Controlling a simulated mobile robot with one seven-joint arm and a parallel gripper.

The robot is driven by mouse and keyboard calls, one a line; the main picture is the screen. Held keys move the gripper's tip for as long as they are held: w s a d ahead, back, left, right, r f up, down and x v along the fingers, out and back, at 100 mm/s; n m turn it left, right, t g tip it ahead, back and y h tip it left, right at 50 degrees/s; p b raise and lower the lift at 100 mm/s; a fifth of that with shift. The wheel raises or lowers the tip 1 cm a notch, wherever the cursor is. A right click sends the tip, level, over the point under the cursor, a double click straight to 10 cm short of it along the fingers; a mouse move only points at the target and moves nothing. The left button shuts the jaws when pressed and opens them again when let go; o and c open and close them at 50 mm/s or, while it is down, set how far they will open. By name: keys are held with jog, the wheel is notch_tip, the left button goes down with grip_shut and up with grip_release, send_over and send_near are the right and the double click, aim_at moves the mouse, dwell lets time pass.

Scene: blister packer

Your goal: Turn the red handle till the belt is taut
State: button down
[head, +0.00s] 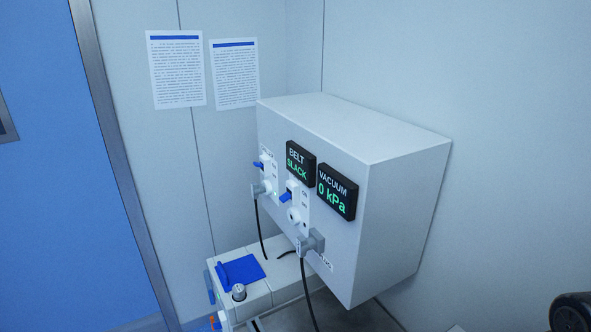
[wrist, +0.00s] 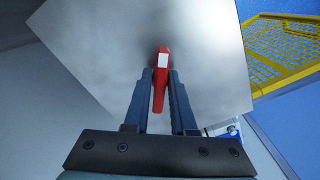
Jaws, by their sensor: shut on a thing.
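In the wrist view my gripper (wrist: 161,76) is shut on the red handle (wrist: 162,58), which lies between its two dark fingers. The handle is a narrow red bar with a paler front face. It stands against a grey metal panel (wrist: 95,40); its pivot is hidden. In the head view the black BELT display (head: 300,164) on the white control box reads SLACK in green. The belt itself cannot be made out in either view. The handle and my gripper do not show in the head view.
The white control box (head: 405,190) carries blue switches, plugs with black cables and a VACUUM display (head: 337,192) reading 0 kPa. A low white unit with a blue pad (head: 240,272) stands below. A yellow mesh (wrist: 290,45) is right of the panel in the wrist view.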

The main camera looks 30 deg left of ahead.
jog(key=shift+a+r+m+p, duration=0.1)
jog(key=shift+m+p, duration=0.45)
jog(key=shift+m, duration=0.05)
jog(key=shift+m+p, duration=0.8)
jog(key=shift+m, duration=0.3)
jog(key=c, duration=0.7)
grip_release()
jog(key=shift+c, duration=0.2)
